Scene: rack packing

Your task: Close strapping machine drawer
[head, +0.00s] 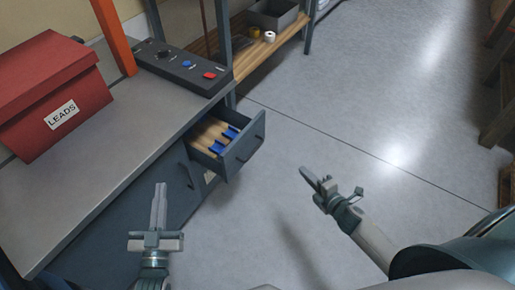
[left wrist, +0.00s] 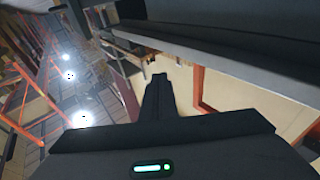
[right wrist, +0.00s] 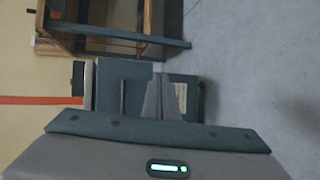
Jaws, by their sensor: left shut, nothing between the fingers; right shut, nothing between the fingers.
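The drawer (head: 245,147) of the grey strapping machine stands pulled out from the machine's end, below the control panel (head: 183,68). Wooden-looking strips with blue ends (head: 217,141) lie inside it. My left gripper (head: 160,187) is shut and empty, in front of the machine's cabinet side and left of the drawer. In the left wrist view its fingers (left wrist: 158,78) are together. My right gripper (head: 305,172) is shut and empty over the floor, right of the drawer and apart from it. In the right wrist view its fingers (right wrist: 161,80) point toward a grey cabinet front (right wrist: 133,88).
A red box labelled LEADS (head: 50,90) sits on the machine's top (head: 75,180). An orange post (head: 113,38) rises behind it. A wooden shelf (head: 262,52) with a grey bin (head: 273,15) and tape rolls stands beyond the drawer.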

